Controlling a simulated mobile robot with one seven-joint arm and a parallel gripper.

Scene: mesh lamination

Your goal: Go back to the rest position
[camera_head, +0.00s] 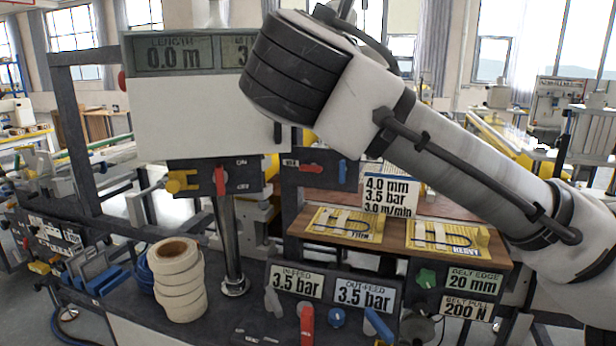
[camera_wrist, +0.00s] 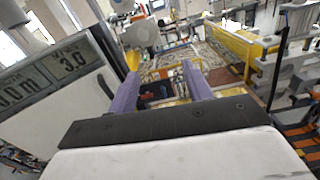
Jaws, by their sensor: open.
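My gripper (camera_wrist: 160,78) shows in the wrist view with two purple fingers spread apart and nothing between them. It hangs in the air beside the display box, over the machine bed. In the head view my arm crosses the upper right and hides part of the display box (camera_head: 190,102); my gripper is hidden there. The display box reads LENGTH 0.0 m. In the wrist view the display box (camera_wrist: 50,110) stands close at the left and reads 3.0 on its second screen.
Two yellow gauge plates (camera_head: 345,224) lie on a wooden shelf (camera_head: 340,243) below my arm. A card (camera_head: 388,196) stands behind them. Tape rolls (camera_head: 176,280) are stacked at the left. Valve panels (camera_head: 335,290) with red and blue handles line the front. A yellow rail (camera_wrist: 232,45) runs at the right.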

